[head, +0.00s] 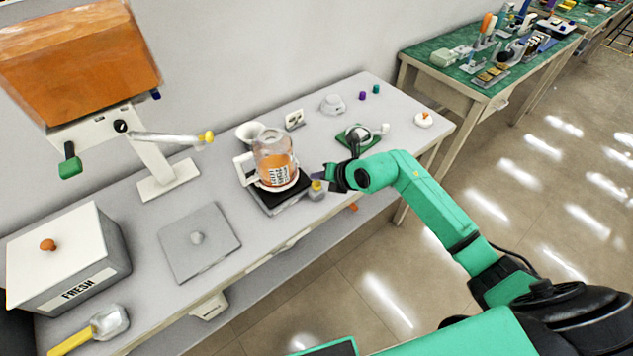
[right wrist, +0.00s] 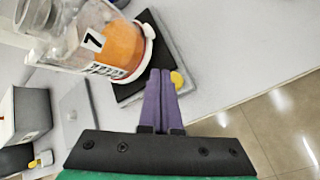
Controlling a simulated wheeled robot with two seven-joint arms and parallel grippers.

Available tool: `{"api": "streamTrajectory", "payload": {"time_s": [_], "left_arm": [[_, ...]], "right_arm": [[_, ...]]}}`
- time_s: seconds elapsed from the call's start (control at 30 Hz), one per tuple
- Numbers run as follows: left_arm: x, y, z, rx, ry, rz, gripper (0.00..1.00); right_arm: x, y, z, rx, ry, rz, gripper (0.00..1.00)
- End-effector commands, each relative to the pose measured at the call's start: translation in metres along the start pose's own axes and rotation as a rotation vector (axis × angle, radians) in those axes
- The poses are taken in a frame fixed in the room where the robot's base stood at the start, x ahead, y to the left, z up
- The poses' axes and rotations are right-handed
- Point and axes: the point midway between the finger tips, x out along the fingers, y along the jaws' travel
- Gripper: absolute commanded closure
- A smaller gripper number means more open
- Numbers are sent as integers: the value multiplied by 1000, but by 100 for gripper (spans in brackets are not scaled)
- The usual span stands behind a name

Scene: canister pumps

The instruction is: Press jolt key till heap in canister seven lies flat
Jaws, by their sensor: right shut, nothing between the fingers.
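Canister seven (head: 272,150) is a clear jar part-filled with orange material, seated in a white handled holder on a black plate (head: 262,203). In the right wrist view, the canister (right wrist: 112,48) shows a "7" label. I cannot tell clearly whether the orange surface is flat or heaped. The yellow jolt key (head: 317,185) is on a small grey block at the plate's right front corner; it also shows in the right wrist view (right wrist: 177,79). My right gripper (head: 318,177) is shut and empty, its purple fingertips (right wrist: 160,74) close beside the key; contact is unclear. My left gripper is out of view.
An orange hopper (head: 80,55) on a white stand is at the left. A grey box marked FRESH (head: 75,262), a scoop (head: 100,325) and a flat grey plate (head: 212,248) lie left of the canister. A green pad (head: 372,142) lies behind my right gripper.

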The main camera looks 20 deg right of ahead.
Motion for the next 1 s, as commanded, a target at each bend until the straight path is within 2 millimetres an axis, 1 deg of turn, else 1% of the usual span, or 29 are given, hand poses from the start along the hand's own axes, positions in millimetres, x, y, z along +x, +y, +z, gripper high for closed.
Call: {"api": "streamTrajectory", "payload": {"time_s": [0.2, 0.47, 1.0], "left_arm": [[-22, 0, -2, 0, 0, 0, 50], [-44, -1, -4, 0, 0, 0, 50], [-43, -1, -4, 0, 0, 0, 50]], "right_arm": [[-17, 12, 13, 0, -1, 0, 100], [-35, 25, 25, 0, -1, 1, 100], [-34, 25, 25, 0, -1, 0, 100]]}}
